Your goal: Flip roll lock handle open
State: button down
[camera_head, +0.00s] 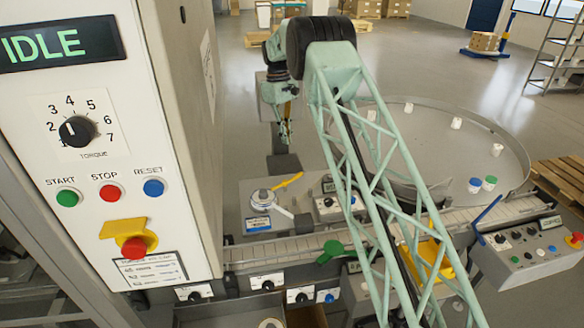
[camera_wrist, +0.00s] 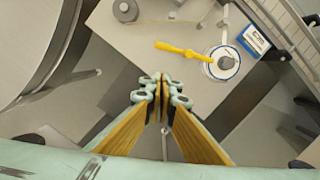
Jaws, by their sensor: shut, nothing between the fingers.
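No label I can read marks the roll lock handle. One candidate is a yellow lever (camera_head: 287,181) reaching out from a white round unit (camera_head: 262,198) on a grey machine top. The wrist view shows this lever (camera_wrist: 180,50) and the round unit (camera_wrist: 222,62) at upper right. A green handle (camera_head: 333,250) at the conveyor's front edge is another lever in view. My gripper (camera_head: 286,138) hangs above and behind the yellow lever in the head view. In the wrist view its fingertips (camera_wrist: 160,84) are together and empty, apart from the lever.
A control cabinet with an IDLE display (camera_head: 62,44) fills the left. A large round turntable (camera_head: 470,140) with several small jars stands at right. A conveyor (camera_head: 290,250) runs across the front. A control box (camera_head: 530,250) stands at right.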

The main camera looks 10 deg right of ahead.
jog(key=shift+f, duration=0.15)
dwell(0.3)
jog(key=s+f, duration=0.1)
jog(key=f, duration=0.2)
jog(key=s+d+f, duration=0.1)
jog(key=f, duration=0.3)
jog(key=s+d+f+p, duration=0.1)
jog(key=f, duration=0.2)
jog(key=shift+s+f, duration=0.1)
jog(key=shift+f, duration=0.2)
jog(key=shift+s+d+f, duration=0.35)
jog(key=shift+s+f, duration=0.15)
jog(key=shift+s+d, duration=0.1)
jog(key=shift+d, duration=0.1)
